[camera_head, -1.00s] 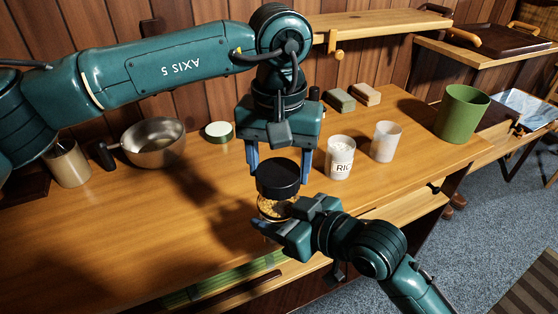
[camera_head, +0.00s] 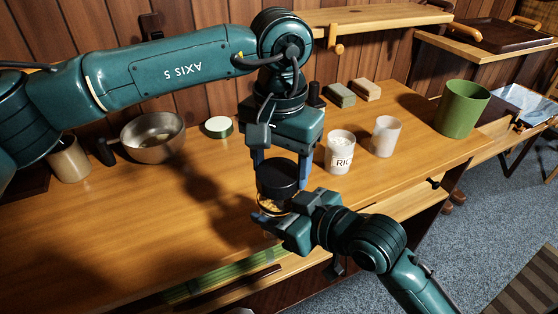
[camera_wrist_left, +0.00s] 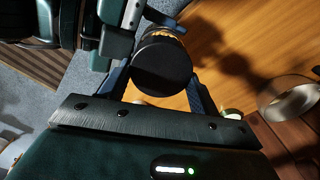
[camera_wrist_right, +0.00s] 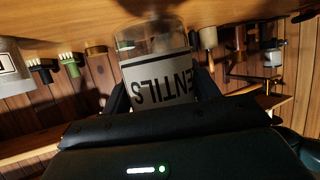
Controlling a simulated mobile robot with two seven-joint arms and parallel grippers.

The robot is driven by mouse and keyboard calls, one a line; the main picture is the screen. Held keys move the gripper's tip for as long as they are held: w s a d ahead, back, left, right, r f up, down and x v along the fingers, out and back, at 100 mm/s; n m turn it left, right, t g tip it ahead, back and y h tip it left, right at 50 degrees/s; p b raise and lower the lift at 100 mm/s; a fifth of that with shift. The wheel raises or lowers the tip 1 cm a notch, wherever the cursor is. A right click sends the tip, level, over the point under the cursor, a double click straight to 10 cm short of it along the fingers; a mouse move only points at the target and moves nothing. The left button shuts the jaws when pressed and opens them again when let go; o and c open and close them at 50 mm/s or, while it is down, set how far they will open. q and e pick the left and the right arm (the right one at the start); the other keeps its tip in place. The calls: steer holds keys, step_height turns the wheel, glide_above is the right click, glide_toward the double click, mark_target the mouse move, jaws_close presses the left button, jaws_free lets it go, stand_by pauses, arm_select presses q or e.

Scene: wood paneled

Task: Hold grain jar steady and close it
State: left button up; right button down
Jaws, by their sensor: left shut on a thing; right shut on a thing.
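The grain jar shows golden grain under a black lid (camera_head: 278,180) in the head view, mostly hidden behind my right gripper. The right wrist view shows the clear jar (camera_wrist_right: 158,78) with a white label, upside down, reading "ENTILS". My right gripper (camera_head: 283,213) is shut around the jar's body near the table's front edge. My left gripper (camera_head: 281,170) points down from above, shut on the lid. The left wrist view shows the lid (camera_wrist_left: 162,62) between its blue fingers, with grain just beyond it. The lid sits over the jar's mouth; whether it is fully seated cannot be told.
A white jar marked "RIC" (camera_head: 340,153) and a pale cup (camera_head: 385,137) stand close on the right. A green bin (camera_head: 462,109) is farther right. The left tabletop is mostly clear.

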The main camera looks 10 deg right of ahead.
arm_select(q)
steer(key=m, duration=0.6)
steer(key=shift+s+d+m, duration=0.1)
steer(key=shift+s+m, duration=0.05)
steer(key=shift+m, duration=0.15)
steer(key=o, duration=1)
steer(key=shift+r, duration=2.3)
steer(key=shift+c, duration=0.2)
